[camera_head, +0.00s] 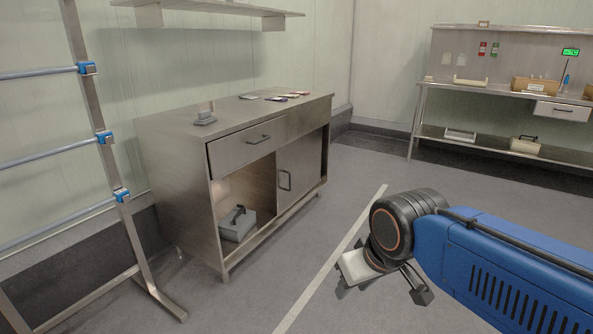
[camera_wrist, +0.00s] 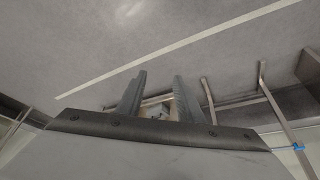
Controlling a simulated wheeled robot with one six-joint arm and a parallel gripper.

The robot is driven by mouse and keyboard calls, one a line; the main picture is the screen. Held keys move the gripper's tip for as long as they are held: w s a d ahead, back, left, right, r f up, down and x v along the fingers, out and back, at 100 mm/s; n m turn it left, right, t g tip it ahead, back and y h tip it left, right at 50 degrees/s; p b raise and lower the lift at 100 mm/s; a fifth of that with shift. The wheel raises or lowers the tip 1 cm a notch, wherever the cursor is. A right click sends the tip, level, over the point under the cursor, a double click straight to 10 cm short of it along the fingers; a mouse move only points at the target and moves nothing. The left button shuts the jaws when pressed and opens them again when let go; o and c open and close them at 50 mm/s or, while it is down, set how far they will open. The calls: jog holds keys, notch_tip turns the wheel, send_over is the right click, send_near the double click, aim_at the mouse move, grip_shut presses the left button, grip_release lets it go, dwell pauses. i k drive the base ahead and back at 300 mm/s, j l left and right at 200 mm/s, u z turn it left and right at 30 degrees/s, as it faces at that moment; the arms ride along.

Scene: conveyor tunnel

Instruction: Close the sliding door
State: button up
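The steel cabinet (camera_head: 175,175) stands left of centre in the head view. Its sliding door (camera_head: 298,168), a steel panel with a dark handle (camera_head: 285,180), covers the right part of the front. The left part is open and shows a grey case (camera_head: 237,223) inside. My gripper (camera_wrist: 159,84) is open, its two fingers apart with nothing held. Between them the wrist view shows a small, distant part of the cabinet's open compartment. In the head view my gripper hangs over the floor, right of the cabinet and apart from the door.
A drawer (camera_head: 245,147) sits above the opening. Small items lie on the cabinet top. A steel rack (camera_head: 110,160) stands at the left. A workbench (camera_head: 500,92) with boxes is at the back right. The grey floor with a white line (camera_head: 330,262) is clear before the cabinet.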

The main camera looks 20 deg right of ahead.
aim_at(298, 162)
jog(key=i+l, duration=0.3)
jog(key=i, duration=0.2)
jog(key=i+l, duration=0.35)
jog(key=i, duration=0.15)
jog(key=i+l, duration=0.3)
jog(key=i, duration=0.15)
jog(key=i+l, duration=0.35)
jog(key=i, duration=0.15)
jog(key=i+l, duration=0.3)
jog(key=i, duration=0.2)
jog(key=l+z, duration=0.05)
